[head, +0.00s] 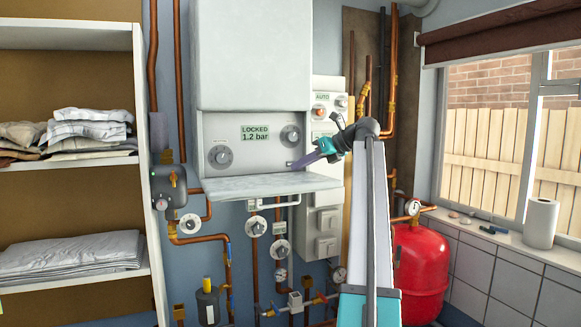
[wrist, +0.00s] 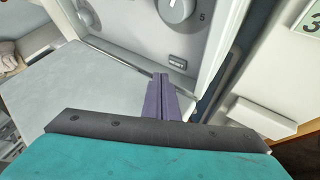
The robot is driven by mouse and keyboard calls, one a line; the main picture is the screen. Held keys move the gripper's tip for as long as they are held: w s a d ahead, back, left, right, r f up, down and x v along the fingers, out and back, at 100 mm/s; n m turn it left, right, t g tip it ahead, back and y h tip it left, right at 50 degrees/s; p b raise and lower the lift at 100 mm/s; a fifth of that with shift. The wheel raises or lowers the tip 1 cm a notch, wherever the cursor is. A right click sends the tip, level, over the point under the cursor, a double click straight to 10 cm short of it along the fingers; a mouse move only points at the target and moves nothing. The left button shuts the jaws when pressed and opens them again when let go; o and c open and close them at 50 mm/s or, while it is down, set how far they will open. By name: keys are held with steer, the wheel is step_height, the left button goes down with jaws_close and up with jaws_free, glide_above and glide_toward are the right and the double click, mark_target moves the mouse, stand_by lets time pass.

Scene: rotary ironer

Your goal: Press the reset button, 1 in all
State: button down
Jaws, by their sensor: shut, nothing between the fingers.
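The boiler's control panel (head: 255,125) shows a display (head: 255,133) reading "LOCKED 1.2 bar". In the wrist view a small dark rectangular reset button (wrist: 178,59) with pale lettering sits on the panel below a round grey knob (wrist: 175,8). My gripper (head: 294,164) reaches in from the right, above the fold-down flap, with its purple fingers pointing at the panel's lower right. In the wrist view my gripper (wrist: 160,75) is shut and empty, its tips just below and left of the button. They look apart from it; the exact gap is unclear.
The lowered grey flap (head: 270,186) juts out below the panel. A box marked "AUTO" (head: 324,100) stands to its right. Copper pipes, valves and a red tank (head: 421,270) are lower down. Shelves with folded linen (head: 75,255) are at left.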

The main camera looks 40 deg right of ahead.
mark_target(306, 174)
steer(key=shift+w+d, duration=0.25)
steer(key=shift+w, duration=0.4)
steer(key=shift+w+d+p, duration=0.3)
steer(key=shift+w+p, duration=0.35)
steer(key=shift+p, duration=0.25)
stand_by(3.0)
steer(key=shift+s, duration=0.3)
stand_by(0.3)
steer(key=shift+s+a, duration=0.2)
steer(key=shift+s, duration=0.2)
steer(key=shift+s, duration=0.1)
steer(key=shift+s+a+p, duration=0.2)
steer(key=shift+s+a, duration=0.1)
steer(key=shift+s, duration=0.45)
steer(key=shift+s+a+p, duration=0.2)
steer(key=shift+s+a, duration=0.1)
steer(key=shift+s, duration=0.4)
steer(key=shift+s+a+p, duration=0.2)
steer(key=shift+s+a, duration=0.1)
steer(key=shift+s, duration=0.45)
steer(key=shift+s+r+b, duration=0.1)
steer(key=shift+b, duration=0.2)
